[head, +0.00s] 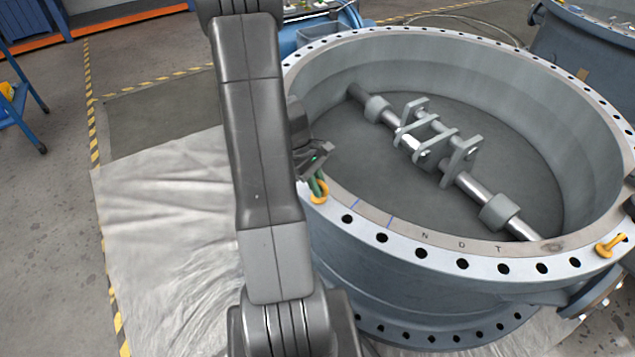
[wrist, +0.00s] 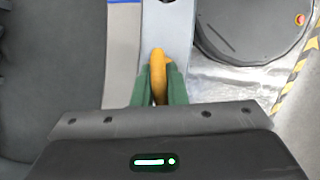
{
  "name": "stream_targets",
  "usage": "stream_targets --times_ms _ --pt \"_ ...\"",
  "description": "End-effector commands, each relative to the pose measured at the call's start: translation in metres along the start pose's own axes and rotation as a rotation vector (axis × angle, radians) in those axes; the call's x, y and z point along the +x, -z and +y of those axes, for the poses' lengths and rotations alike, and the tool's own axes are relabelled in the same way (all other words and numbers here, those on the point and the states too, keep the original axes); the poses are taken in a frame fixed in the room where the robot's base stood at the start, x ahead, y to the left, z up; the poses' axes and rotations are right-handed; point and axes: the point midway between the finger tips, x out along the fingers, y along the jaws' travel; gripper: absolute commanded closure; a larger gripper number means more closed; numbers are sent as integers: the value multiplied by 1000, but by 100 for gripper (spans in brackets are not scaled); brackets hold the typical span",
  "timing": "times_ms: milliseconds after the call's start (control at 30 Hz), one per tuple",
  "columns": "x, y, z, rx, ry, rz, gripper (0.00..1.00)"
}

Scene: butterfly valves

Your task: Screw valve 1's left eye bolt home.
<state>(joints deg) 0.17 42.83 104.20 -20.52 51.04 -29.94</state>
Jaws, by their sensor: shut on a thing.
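The left eye bolt, a yellow ring (head: 319,192), stands at the left part of the flange rim of valve 1 (head: 440,245). My gripper (head: 317,184) is over it from above, with its green fingers at the ring. In the wrist view my gripper (wrist: 158,85) is shut on the yellow eye bolt (wrist: 158,62), one green finger on each side. The eye bolt's shank and its hole are hidden, so I cannot tell how deep it sits. A second yellow eye bolt (head: 611,245) is at the right side of the same flange.
The flange has a row of open bolt holes, with blue marks and letters beside them. A shaft with brackets (head: 430,140) lies across the valve's inside. A pale sheet (head: 160,220) covers the floor at left. Another blue valve (head: 590,45) stands at the back right.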

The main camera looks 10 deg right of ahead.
Motion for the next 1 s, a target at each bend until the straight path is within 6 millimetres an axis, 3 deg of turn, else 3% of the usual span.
stream_targets --times_ms 400,933,967,1000 --pt "-1 0 1 173 71 0 100" --pt "0 0 1 196 80 1 100" --pt "0 0 1 195 80 1 84" --pt "0 0 1 195 80 1 76"
